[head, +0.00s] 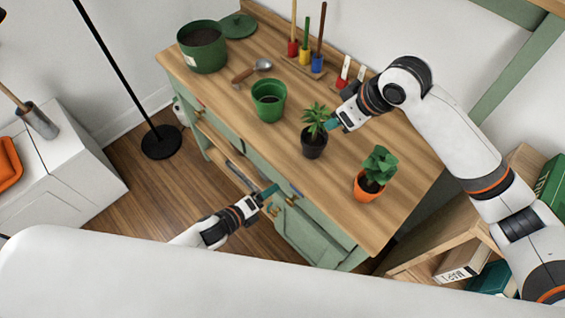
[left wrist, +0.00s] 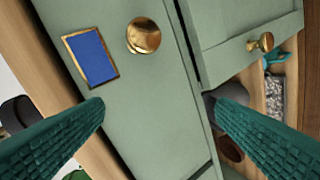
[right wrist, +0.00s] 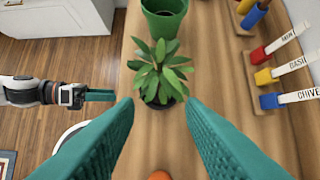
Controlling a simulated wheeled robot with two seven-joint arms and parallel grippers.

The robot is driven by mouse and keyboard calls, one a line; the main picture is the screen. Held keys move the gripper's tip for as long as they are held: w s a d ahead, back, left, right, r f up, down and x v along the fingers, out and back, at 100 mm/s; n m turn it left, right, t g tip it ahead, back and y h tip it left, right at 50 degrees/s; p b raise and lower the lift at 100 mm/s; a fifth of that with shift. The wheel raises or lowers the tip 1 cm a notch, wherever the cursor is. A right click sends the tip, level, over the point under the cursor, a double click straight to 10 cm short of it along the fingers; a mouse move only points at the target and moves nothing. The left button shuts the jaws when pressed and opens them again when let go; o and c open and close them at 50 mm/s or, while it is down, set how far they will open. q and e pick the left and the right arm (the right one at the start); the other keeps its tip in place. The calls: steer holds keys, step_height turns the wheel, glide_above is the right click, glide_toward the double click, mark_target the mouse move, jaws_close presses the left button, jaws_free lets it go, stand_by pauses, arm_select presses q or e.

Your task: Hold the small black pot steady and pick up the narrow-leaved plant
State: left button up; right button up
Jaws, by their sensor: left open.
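The narrow-leaved plant (head: 317,117) stands upright in the small black pot (head: 314,146) on the wooden bench top. In the right wrist view the plant (right wrist: 160,70) lies ahead of and between my right fingertips, its leaves hiding most of the black pot (right wrist: 164,102). My right gripper (head: 333,124) is open beside the plant's right side in the head view; I cannot tell whether it touches the leaves. My left gripper (head: 268,193) is open and empty, low in front of the bench's green front, apart from the pot. Its spread fingers (left wrist: 160,105) face a green panel with a brass knob (left wrist: 143,36).
An empty-looking green pot (head: 269,101) stands left of the plant, and an orange pot (head: 369,187) with a broad-leaved plant stands to its right. A trowel (head: 252,71), large green pot (head: 203,48) and upright tools (head: 305,50) are farther back. The bench front edge lies between my left gripper and the pots.

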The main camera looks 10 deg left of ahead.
arm_select(q)
steer(key=s+d+r+m+h, duration=0.1)
steer(key=d+r+m+h, duration=0.15)
steer(key=r+m, duration=0.35)
steer(key=d+r+m+h, duration=0.2)
steer(key=d+r+m, duration=0.15)
steer(key=r, duration=0.35)
steer(key=s+d+r+m+h, duration=0.1)
steer(key=d+r+m+h, duration=0.1)
steer(key=d+r+m, duration=0.4)
steer(key=n+y, duration=0.1)
steer(key=y, duration=0.4)
glide_toward(313, 145)
step_height(313, 145, down, 3)
steer(key=shift+t, duration=0.4)
steer(key=x, duration=1.1)
steer(key=shift+w+a+r, duration=0.1)
steer(key=shift+w+a, duration=0.1)
steer(key=shift+w, duration=0.05)
